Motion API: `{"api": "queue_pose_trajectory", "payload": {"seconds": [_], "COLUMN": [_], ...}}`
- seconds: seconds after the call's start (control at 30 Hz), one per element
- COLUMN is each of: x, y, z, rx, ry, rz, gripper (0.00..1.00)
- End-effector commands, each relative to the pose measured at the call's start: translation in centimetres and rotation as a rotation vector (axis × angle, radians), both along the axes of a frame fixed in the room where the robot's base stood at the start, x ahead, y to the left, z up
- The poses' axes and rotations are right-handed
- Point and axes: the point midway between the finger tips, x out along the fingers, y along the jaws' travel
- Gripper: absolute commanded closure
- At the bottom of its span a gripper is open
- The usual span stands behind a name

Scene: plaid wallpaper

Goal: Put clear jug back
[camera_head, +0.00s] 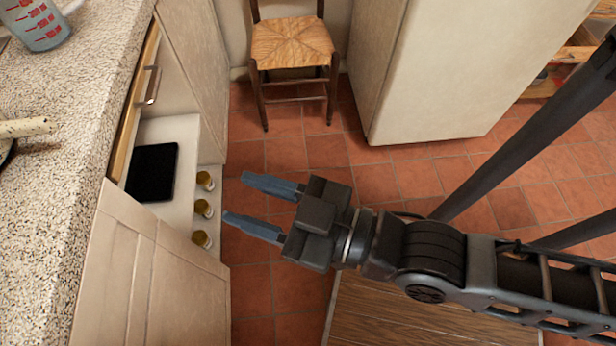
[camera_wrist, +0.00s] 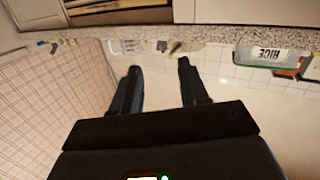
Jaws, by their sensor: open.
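A clear jug (camera_head: 40,24) with red markings is on the speckled countertop at the top left of the head view, cut off by the picture's edge. My gripper (camera_head: 247,203) is open and empty, its two blue-grey fingers pointing left. It is in front of the open cabinet (camera_head: 170,129), apart from the jug and to its lower right. In the wrist view my two fingers (camera_wrist: 158,82) are spread with nothing between them. I cannot surely pick out the jug in that view.
A cabinet door (camera_head: 150,272) stands open below the countertop (camera_head: 60,170). Inside are a black flat item (camera_head: 152,172) and small jars (camera_head: 203,208). A chair (camera_head: 292,45) stands at the back. Tiled floor is clear between.

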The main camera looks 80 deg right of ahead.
Motion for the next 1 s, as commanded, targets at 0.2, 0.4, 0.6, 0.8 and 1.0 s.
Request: {"api": "queue_pose_trajectory", "payload": {"seconds": [0.2,0.4,0.6,0.8,1.0], "x": [-7.9,-10.5,-10.7,-10.7,-10.7], "y": [-2.7,-4.3,-4.4,-4.4,-4.4], "z": [-1.5,-1.5,-1.4,-0.8,1.4], "rx": [0.07,0.087,0.091,0.09,0.089], "ry": [0.16,0.218,0.223,0.222,0.222], "rz": [0.068,0.093,0.094,0.094,0.094], "gripper": [0.56,0.56,0.56,0.56,0.56]}}
